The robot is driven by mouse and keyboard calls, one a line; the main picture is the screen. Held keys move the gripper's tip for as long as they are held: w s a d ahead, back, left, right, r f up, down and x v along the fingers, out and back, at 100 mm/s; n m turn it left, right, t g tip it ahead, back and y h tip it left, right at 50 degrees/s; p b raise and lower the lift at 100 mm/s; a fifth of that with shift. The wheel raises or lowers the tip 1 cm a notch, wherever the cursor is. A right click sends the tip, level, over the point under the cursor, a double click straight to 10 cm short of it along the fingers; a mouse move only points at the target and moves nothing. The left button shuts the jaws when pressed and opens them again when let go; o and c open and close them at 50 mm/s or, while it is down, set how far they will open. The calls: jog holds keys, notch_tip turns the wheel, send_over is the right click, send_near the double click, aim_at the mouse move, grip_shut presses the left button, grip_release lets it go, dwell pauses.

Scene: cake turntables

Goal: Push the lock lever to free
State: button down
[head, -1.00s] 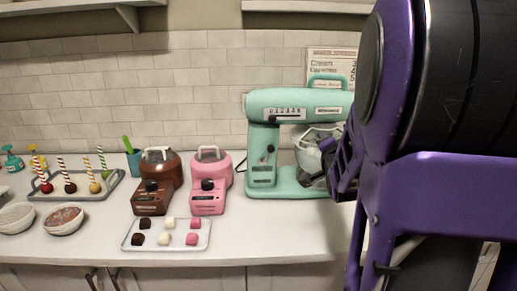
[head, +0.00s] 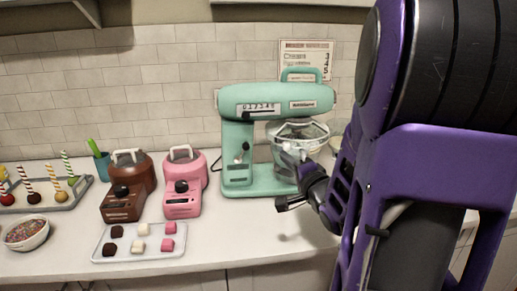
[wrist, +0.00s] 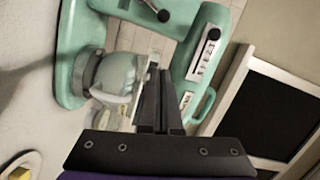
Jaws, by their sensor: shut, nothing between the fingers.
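A mint-green stand mixer (head: 237,180) stands at the back of the counter; it also fills the upper part of the wrist view (wrist: 75,60). A small lever with a dark knob (head: 240,153) sits on the side of its column. In the wrist view a black-knobbed lever (wrist: 162,14) shows at the top edge, beyond the fingertips. My gripper (wrist: 152,72) is shut and empty, its fingers pointing towards the mixer.
A black slider (head: 246,114) is on the mixer head. Brown (head: 128,186) and pink (head: 184,183) melting pots stand to the left, with a tray of sweets (head: 110,257) in front. Bare counter (head: 240,235) lies before the mixer. A tiled wall is behind.

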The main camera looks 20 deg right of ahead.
aim_at(242, 154)
jog(key=shift+w, duration=0.15)
jog(key=w+a+f+b, duration=0.1)
jog(key=w+a, duration=0.2)
jog(key=w, duration=0.8)
jog(key=shift+f, duration=0.15)
